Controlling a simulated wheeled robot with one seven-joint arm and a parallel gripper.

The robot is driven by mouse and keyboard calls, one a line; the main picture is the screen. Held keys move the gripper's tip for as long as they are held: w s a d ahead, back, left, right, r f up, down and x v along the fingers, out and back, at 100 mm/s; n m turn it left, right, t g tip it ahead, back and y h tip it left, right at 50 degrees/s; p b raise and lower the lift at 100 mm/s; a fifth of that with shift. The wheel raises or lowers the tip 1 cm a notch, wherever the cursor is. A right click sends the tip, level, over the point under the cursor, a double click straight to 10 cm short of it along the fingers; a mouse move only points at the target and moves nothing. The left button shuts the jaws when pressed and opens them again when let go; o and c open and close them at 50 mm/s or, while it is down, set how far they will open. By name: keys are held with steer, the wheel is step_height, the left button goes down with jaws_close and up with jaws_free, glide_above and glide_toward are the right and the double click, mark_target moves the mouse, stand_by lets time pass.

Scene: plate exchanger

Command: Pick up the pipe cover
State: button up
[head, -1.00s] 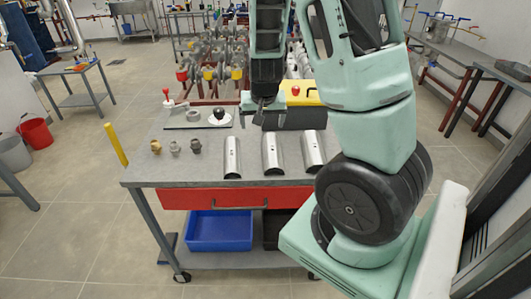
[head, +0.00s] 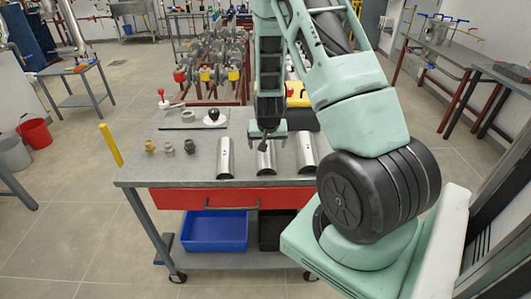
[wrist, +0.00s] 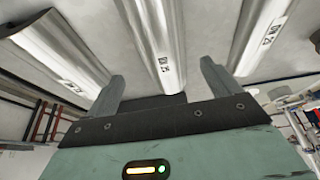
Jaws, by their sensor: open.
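Three silver, curved pipe covers lie side by side on the grey cart top: a left one (head: 226,159), a middle one (head: 267,162) and a right one (head: 306,153). My gripper (head: 265,145) is above the far end of the middle cover. In the wrist view my gripper (wrist: 162,90) is open, with its two fingers apart. The middle cover (wrist: 155,40) shows between the fingers, with dark lettering on it. The other covers lie outside the fingers, one on each side. I cannot tell whether the fingers touch the middle cover.
The cart top (head: 190,174) also holds several small fittings (head: 168,148) at left and a black-knobbed part (head: 212,115) behind. A black and yellow toolbox (head: 300,97) stands behind my gripper. A red drawer (head: 190,199) and blue bin (head: 215,231) are below.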

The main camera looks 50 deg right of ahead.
steer(key=shift+a+p+x, duration=0.15)
steer(key=shift+p+x, duration=0.25)
steer(key=shift+x, duration=0.85)
steer(key=shift+a+p+x, duration=0.15)
steer(key=shift+p+x, duration=0.25)
steer(key=shift+x, duration=0.85)
steer(key=shift+w, duration=0.1)
steer(key=shift+c, duration=0.3)
steer(key=c, duration=1)
